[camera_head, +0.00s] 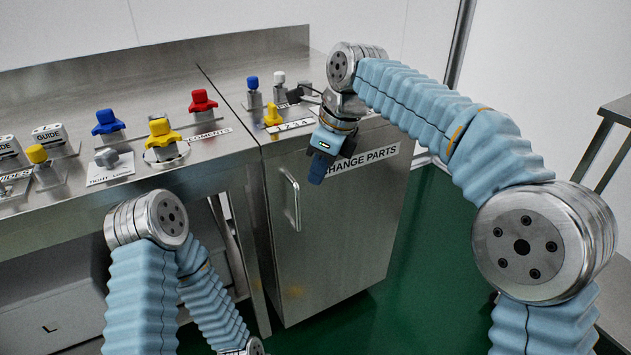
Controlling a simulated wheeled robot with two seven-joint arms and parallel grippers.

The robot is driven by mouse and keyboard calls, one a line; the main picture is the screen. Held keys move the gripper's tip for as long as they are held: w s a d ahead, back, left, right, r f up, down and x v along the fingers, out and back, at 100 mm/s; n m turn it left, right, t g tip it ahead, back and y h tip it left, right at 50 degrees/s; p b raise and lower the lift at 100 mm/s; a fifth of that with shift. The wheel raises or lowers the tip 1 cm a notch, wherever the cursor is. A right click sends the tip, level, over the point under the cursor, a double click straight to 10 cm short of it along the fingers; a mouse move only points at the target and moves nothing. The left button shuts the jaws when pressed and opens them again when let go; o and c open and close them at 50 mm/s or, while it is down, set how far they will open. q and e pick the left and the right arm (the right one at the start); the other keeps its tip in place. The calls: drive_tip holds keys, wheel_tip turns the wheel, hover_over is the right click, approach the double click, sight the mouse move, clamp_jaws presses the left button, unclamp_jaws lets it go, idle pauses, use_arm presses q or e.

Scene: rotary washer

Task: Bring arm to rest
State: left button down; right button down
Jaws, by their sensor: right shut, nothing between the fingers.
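My right arm (445,125) comes in from the right in a pale blue ribbed sleeve and bends over the front of the steel cabinet. My right gripper (316,177) points down in front of the cabinet, just below its top edge, beside the "CHANGE PARTS" label. Its dark blue fingers are shut and empty. My left arm (143,295) is folded at the lower left, in front of the bench. The left gripper is not in view.
The steel cabinet (345,230) has a vertical handle (291,198). On the bench top stand red (202,101), blue (107,122) and yellow (162,132) knobbed parts. Small blue (252,82) and white (279,77) knobs stand on the cabinet top. Green floor (415,260) is clear right of the cabinet.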

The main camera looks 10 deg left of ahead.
wheel_tip(320, 180, up, 5)
drive_tip(key=s, duration=0.1)
drive_tip(key=w+d+f+n, duration=0.1)
drive_tip(key=w+f+n, duration=0.1)
drive_tip(key=f, duration=0.7)
drive_tip(key=w+d+f+n, duration=0.2)
drive_tip(key=w+f+n, duration=0.1)
drive_tip(key=f, duration=0.6)
drive_tip(key=s+d+f+n, duration=0.2)
drive_tip(key=d+f+n, duration=0.1)
drive_tip(key=f, duration=0.7)
drive_tip(key=s+d+f+n, duration=0.2)
drive_tip(key=d+f, duration=0.1)
drive_tip(key=f, duration=0.8)
drive_tip(key=s+d+f+n, duration=0.3)
drive_tip(key=s+f, duration=0.4)
drive_tip(key=s, duration=0.4)
drive_tip(key=s+d+f+n+y, duration=0.1)
drive_tip(key=s+d+f+n, duration=0.3)
drive_tip(key=s, duration=0.7)
wheel_tip(320, 180, down, 3)
drive_tip(key=shift+s+f+n, duration=0.1)
drive_tip(key=shift+s+n, duration=0.05)
drive_tip(key=shift+n, duration=0.95)
